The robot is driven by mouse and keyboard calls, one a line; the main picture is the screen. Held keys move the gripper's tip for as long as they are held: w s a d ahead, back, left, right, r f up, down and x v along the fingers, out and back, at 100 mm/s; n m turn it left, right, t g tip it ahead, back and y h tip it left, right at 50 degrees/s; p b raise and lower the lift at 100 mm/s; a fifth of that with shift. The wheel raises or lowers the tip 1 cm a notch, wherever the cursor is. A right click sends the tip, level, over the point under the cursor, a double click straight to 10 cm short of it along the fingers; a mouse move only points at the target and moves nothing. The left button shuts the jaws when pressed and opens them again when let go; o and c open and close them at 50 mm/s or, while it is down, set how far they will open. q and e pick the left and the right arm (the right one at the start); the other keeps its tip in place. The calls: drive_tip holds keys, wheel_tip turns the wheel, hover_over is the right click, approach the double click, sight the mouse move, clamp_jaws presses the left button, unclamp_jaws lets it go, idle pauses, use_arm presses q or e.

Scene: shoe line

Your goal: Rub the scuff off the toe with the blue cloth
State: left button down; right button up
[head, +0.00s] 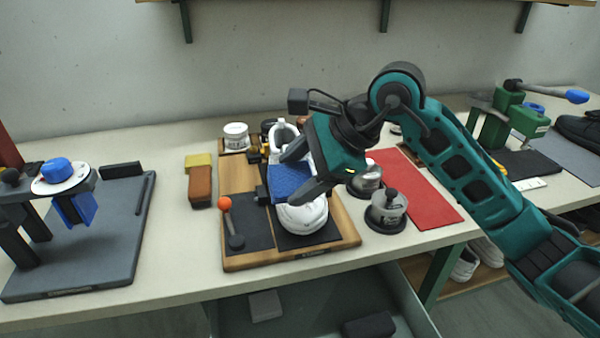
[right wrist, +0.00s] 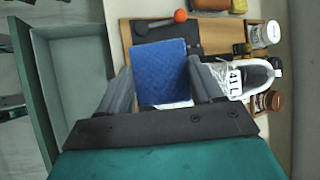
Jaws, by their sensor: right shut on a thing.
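A white shoe (head: 303,216) rests on a dark pad on the wooden board, its toe toward me. My right gripper (head: 299,175) is shut on the blue cloth (head: 288,183), a quilted pad between its fingers, over the shoe just behind the toe. I cannot tell whether the cloth touches the shoe. In the right wrist view the cloth (right wrist: 160,72) hides most of the toe, and the shoe (right wrist: 262,74) shows a "41 L" label. No scuff is visible on the part of the toe I see. My left gripper is not in view.
The wooden board (head: 240,178) also holds an orange-knobbed lever (head: 226,205) and a white jar (head: 236,131). Metal pots (head: 387,205) stand beside it near a red mat (head: 428,197). A brown block (head: 200,183) lies left. An open drawer (head: 330,300) is below.

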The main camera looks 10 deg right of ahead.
drive_tip(key=f, duration=0.1)
drive_tip(key=w+f+b, duration=0.1)
drive_tip(key=f+b, duration=0.1)
drive_tip(key=f, duration=0.1)
drive_tip(key=shift+w+f, duration=0.1)
drive_tip(key=shift+w, duration=0.2)
drive_tip(key=shift+w+f, duration=0.2)
drive_tip(key=shift+f, duration=0.1)
drive_tip(key=shift+f+b, duration=0.2)
drive_tip(key=shift+b, duration=0.1)
drive_tip(key=shift+w+f+b, duration=0.4)
drive_tip(key=shift+f+b, duration=0.3)
drive_tip(key=shift+d, duration=0.1)
